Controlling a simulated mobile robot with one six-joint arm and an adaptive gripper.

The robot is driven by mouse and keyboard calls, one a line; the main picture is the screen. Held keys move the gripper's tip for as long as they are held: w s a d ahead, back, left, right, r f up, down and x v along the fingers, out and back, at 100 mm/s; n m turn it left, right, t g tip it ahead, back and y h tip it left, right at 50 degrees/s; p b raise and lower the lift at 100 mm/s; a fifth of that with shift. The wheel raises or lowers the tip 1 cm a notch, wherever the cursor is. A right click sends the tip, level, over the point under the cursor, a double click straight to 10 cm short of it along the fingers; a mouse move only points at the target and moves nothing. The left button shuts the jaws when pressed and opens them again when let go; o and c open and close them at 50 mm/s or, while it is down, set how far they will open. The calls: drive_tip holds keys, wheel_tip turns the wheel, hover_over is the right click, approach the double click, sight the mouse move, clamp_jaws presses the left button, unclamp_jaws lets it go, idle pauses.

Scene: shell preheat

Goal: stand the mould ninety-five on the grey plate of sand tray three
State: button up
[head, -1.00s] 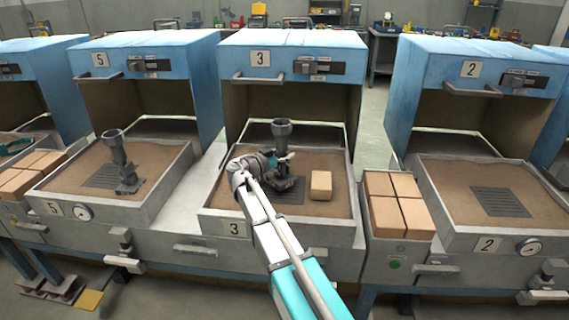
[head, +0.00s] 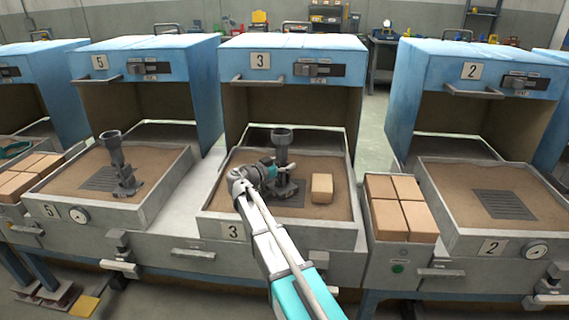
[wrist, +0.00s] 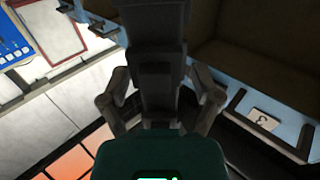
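The mould (head: 281,150), dark grey with a cup-shaped top, is upright over the grey plate (head: 293,202) of sand tray three (head: 275,227). Its foot is at or just above the plate; I cannot tell if they touch. No number is readable on it. My gripper (head: 280,170) is at its stem in the head view and hides part of it. In the wrist view, the fingers of my gripper (wrist: 160,85) close on both sides of the dark mould stem (wrist: 158,35). My arm and the mould's foot hide much of the plate.
A tan brick (head: 321,188) lies on the sand just right of the mould. The blue hood (head: 292,60) marked 3 stands open behind. Tray five (head: 60,190) holds another dark mould (head: 117,165). Tray two (head: 470,240) has a bare plate. Bricks (head: 400,207) sit between trays three and two.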

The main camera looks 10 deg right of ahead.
drive_tip(key=shift+o, duration=0.5)
drive_tip(key=shift+r, duration=0.2)
drive_tip(key=v, duration=1.2)
